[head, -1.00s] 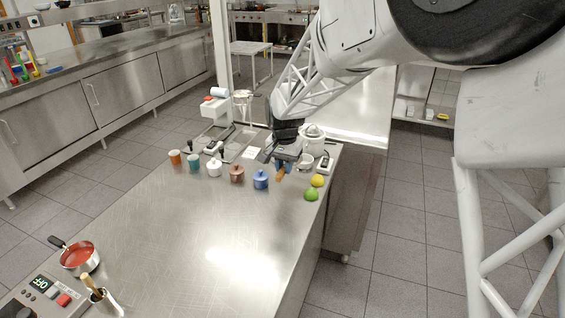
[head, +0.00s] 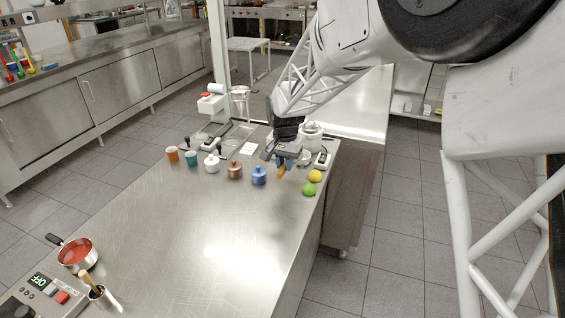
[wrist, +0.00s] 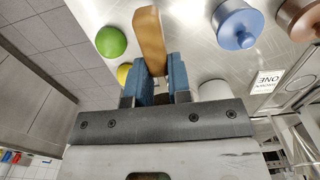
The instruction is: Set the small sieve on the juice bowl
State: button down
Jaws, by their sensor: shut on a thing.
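My gripper (head: 284,160) is at the far end of the steel counter. Its blue fingers are shut on a tan, wood-like handle (wrist: 150,38), which also shows as a small orange-brown piece (head: 281,171) in the head view. This may be the sieve's handle; no mesh or sieve cup can be seen. A small white bowl-like vessel (head: 305,158) stands just right of the gripper, partly hidden. I cannot tell if it is the juice bowl. In the wrist view a white round object (wrist: 213,90) is partly hidden behind the right finger.
A blue lidded pot (head: 259,175), a copper pot (head: 235,170) and other small vessels line up to the left. A lime (head: 309,190) and a lemon (head: 315,176) lie close to the right edge. A white juicer-like device (head: 312,134) stands behind. The middle counter is clear.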

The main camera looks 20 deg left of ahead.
jog(key=shift+w+d+f, duration=0.2)
jog(key=shift+w+f, duration=0.35)
jog(key=shift+w, duration=0.2)
jog(key=shift+w+d+f, duration=0.15)
jog(key=shift+w+f, duration=0.4)
jog(key=shift+w, duration=0.2)
jog(key=shift+w+f, duration=0.15)
jog(key=shift+w+f, duration=0.6)
jog(key=shift+f, duration=0.2)
jog(key=shift+w+f, duration=0.1)
jog(key=shift+w, duration=2.9)
jog(key=shift+f, duration=0.6)
jog(key=shift+f, duration=0.25)
jog(key=shift+c, duration=2.4)
grip_release()
